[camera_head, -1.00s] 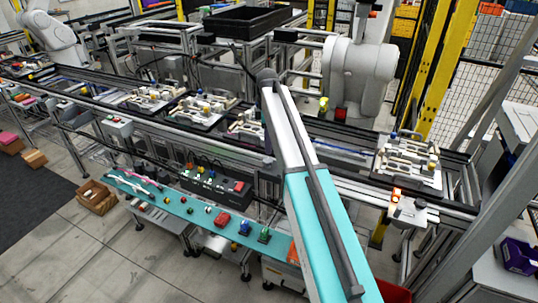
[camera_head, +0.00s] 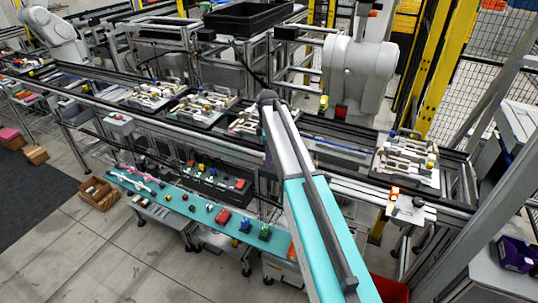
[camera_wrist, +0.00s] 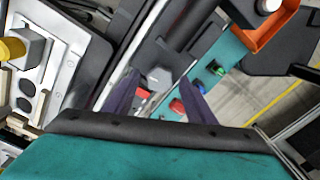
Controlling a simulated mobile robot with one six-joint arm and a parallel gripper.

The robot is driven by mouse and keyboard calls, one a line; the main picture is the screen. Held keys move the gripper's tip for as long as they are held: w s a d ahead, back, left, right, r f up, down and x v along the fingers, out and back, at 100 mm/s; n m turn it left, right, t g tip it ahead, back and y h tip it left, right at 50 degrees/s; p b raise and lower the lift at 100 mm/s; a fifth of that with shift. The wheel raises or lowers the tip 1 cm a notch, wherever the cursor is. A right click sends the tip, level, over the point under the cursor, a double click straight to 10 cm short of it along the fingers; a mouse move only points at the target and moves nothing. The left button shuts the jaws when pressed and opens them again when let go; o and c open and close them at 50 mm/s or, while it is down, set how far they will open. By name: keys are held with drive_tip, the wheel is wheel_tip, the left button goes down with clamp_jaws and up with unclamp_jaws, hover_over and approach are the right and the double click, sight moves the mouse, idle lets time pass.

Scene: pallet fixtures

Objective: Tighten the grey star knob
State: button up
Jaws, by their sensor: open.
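My gripper (camera_wrist: 160,76) shows in the wrist view as two dark purple fingers, spread apart with nothing held. A grey faceted, knob-like piece (camera_wrist: 159,79) appears between the fingertips, beyond them; I cannot tell for sure that it is the star knob. A red block (camera_wrist: 143,93) shows just below it. A pallet fixture plate (camera_wrist: 75,65) with a yellow knob (camera_wrist: 12,48) lies to the left of the fingers. In the head view my arm hides the gripper, and no grey star knob can be made out at this size.
Pallet fixtures (camera_head: 408,163) stand along the conveyor. Below it are a teal shelf (camera_head: 165,200) with small coloured parts and a dark control box (camera_head: 205,185). A white robot arm (camera_head: 358,75) stands behind the conveyor. An orange bin (camera_wrist: 277,35) shows at the wrist view's upper right.

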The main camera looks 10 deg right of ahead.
drive_tip(key=c, duration=1)
drive_tip(key=shift+c, duration=0.2)
drive_tip(key=shift+m, duration=0.5)
drive_tip(key=m+b, duration=0.1)
drive_tip(key=m, duration=0.2)
drive_tip(key=shift+f+b, duration=0.1)
drive_tip(key=shift+b, duration=0.25)
drive_tip(key=m+b, duration=0.1)
drive_tip(key=m, duration=0.4)
drive_tip(key=shift+s+m, duration=0.1)
drive_tip(key=shift+m, duration=0.3)
drive_tip(key=m+b, duration=0.1)
drive_tip(key=m, duration=0.4)
drive_tip(key=shift+m+b, duration=0.4)
drive_tip(key=shift+m, duration=2)
